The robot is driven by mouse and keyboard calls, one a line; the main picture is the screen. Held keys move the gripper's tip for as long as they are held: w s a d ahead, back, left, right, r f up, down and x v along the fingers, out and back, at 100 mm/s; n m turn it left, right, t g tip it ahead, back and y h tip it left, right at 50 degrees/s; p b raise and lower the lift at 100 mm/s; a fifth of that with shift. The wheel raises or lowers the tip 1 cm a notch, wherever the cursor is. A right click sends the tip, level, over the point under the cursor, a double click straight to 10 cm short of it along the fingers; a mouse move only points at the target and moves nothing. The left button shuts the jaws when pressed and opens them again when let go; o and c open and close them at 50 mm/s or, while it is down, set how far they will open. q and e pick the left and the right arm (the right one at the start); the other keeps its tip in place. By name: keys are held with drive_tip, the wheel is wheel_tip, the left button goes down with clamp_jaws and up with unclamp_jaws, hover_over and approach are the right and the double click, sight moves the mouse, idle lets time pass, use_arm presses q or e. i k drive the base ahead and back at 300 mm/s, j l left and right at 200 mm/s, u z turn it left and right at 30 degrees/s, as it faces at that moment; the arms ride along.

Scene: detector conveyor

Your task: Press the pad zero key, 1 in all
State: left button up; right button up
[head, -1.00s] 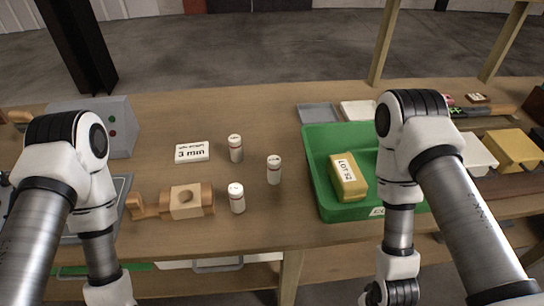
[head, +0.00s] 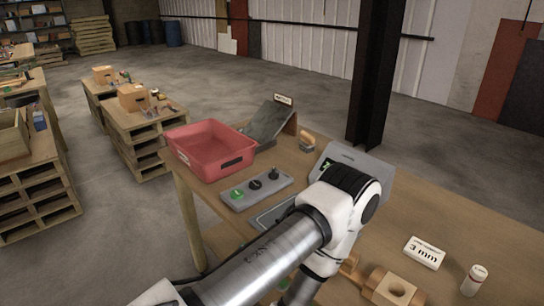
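A low grey key pad (head: 237,204) lies near the left end of the wooden bench. It carries a green key (head: 237,194), a dark round key (head: 256,185) and a dark raised knob or key (head: 273,173); I cannot read which is marked zero. Behind my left arm stands a grey box with a small lit green display (head: 326,164), partly hidden. My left arm crosses the lower middle of the head view, its forearm bent down past the bottom edge, so the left gripper is out of view. My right gripper is also out of view.
A red bin (head: 211,150) sits at the bench's far left corner, beside a dark sloped tray (head: 271,121). A grey tray (head: 268,217) lies partly behind my arm. A "3 mm" card (head: 424,252), a white bottle (head: 474,280) and a wooden fixture (head: 393,287) are at right.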

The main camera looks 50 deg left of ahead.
sight(254, 185)
drive_tip(key=k+u, duration=0.15)
drive_tip(key=u, duration=0.3)
drive_tip(key=k+u, duration=0.2)
drive_tip(key=u, duration=0.3)
drive_tip(key=k+j+u, duration=0.15)
drive_tip(key=u, duration=0.3)
drive_tip(key=i+l+u, duration=0.3)
drive_tip(key=i+l, duration=0.2)
drive_tip(key=l, duration=0.15)
